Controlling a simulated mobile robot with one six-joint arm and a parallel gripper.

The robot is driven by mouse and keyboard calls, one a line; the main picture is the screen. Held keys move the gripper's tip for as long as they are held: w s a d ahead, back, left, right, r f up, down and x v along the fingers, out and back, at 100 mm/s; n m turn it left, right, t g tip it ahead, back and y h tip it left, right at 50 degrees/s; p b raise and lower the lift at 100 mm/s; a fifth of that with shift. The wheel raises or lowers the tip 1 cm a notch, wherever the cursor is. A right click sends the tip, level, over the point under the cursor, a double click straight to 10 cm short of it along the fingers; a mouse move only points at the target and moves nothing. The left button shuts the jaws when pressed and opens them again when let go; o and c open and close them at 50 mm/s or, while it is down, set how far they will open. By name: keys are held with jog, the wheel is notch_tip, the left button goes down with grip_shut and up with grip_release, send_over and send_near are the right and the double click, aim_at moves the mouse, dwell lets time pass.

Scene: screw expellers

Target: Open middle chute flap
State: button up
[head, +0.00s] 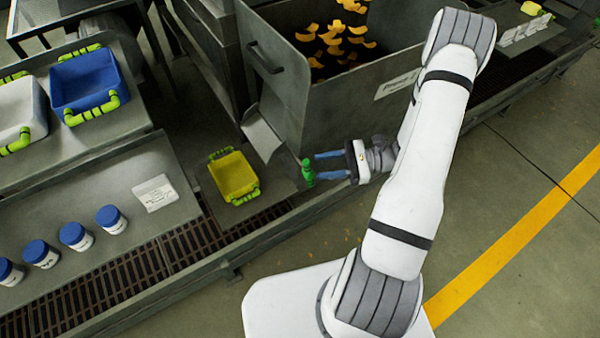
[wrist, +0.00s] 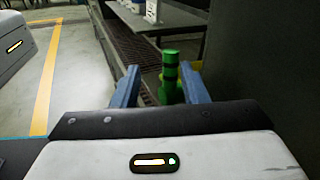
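A green handle (head: 308,172) stands by the lower front corner of the large grey bin (head: 350,115). A curved grey chute plate (head: 262,137) juts from the bin's left side; I cannot tell whether it is the flap or how the handle joins it. My gripper (head: 317,166) points left with its blue fingers apart and empty, tips just short of the handle. In the wrist view, the green handle (wrist: 170,72) appears upright between the fingertips, nearer the right finger, seemingly just beyond them.
A yellow tray (head: 233,175) with green handles sits left of the chute. Blue-lidded jars (head: 75,235) and a blue tray (head: 86,80) stand on shelves at left. The bin holds orange pieces (head: 335,40). Its dark wall (wrist: 260,50) is close on the gripper's right in the wrist view.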

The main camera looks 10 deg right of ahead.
jog(key=w+a+f+m+t, duration=0.2)
jog(key=a+f, duration=0.1)
jog(key=a, duration=0.3)
jog(key=shift+w+y+b, duration=0.3)
jog(key=shift+a+f, duration=0.1)
grip_shut()
dwell(0.3)
jog(key=shift+s, duration=0.1)
